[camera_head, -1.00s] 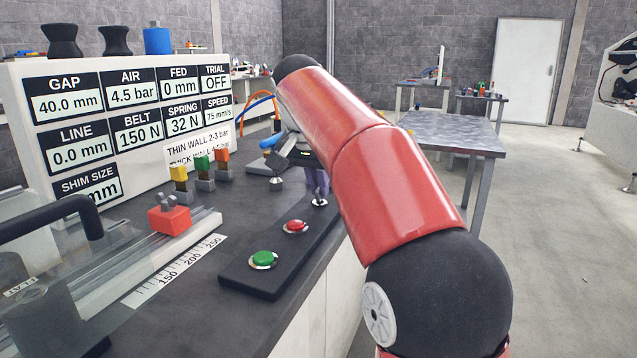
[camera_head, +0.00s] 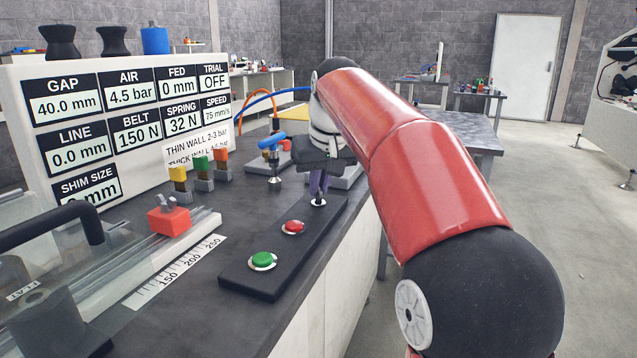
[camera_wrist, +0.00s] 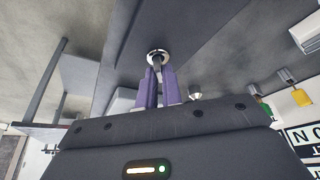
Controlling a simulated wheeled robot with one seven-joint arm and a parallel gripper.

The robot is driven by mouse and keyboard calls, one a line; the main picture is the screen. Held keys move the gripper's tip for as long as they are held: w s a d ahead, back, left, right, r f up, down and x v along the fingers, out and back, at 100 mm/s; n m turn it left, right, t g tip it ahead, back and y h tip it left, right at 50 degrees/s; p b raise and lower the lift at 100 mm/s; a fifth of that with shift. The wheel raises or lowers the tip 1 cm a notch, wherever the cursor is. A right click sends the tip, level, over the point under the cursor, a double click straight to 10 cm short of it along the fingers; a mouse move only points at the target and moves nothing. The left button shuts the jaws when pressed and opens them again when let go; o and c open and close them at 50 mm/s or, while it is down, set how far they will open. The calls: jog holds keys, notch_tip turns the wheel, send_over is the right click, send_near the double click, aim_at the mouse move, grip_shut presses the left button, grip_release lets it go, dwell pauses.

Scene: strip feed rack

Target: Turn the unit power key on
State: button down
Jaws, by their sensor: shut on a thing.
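The power key (camera_wrist: 157,64) stands in a round silver collar at the far end of the black button panel (camera_head: 262,276). My gripper (camera_head: 318,188) is over that end of the panel, pointing down. In the wrist view its two purple fingers (camera_wrist: 157,84) are shut on the key, just above the collar. The collar also shows under the fingers in the head view. The fingers hide most of the key, so I cannot tell its exact angle. The display board (camera_head: 130,112) shows TRIAL OFF.
A red button (camera_head: 293,227) and a green button (camera_head: 262,260) sit on the same panel. A blue-handled valve (camera_head: 271,142) stands just left of my gripper. Yellow, green and orange blocks (camera_head: 202,166) stand further left. The floor right of the bench is clear.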

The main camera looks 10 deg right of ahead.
jog(key=n, duration=0.2)
jog(key=n+y, duration=0.1)
jog(key=n, duration=0.1)
jog(key=shift+d+n+g+y, duration=0.15)
jog(key=shift+n+g+y, duration=0.15)
jog(key=n+g+y, duration=0.1)
jog(key=n, duration=0.3)
jog(key=shift+w+n, duration=0.15)
jog(key=shift+n, duration=0.15)
jog(key=shift+y, duration=0.3)
jog(key=c, duration=1.6)
grip_release()
jog(key=shift+o, duration=0.2)
jog(key=v, duration=0.8)
jog(key=shift+f, duration=0.1)
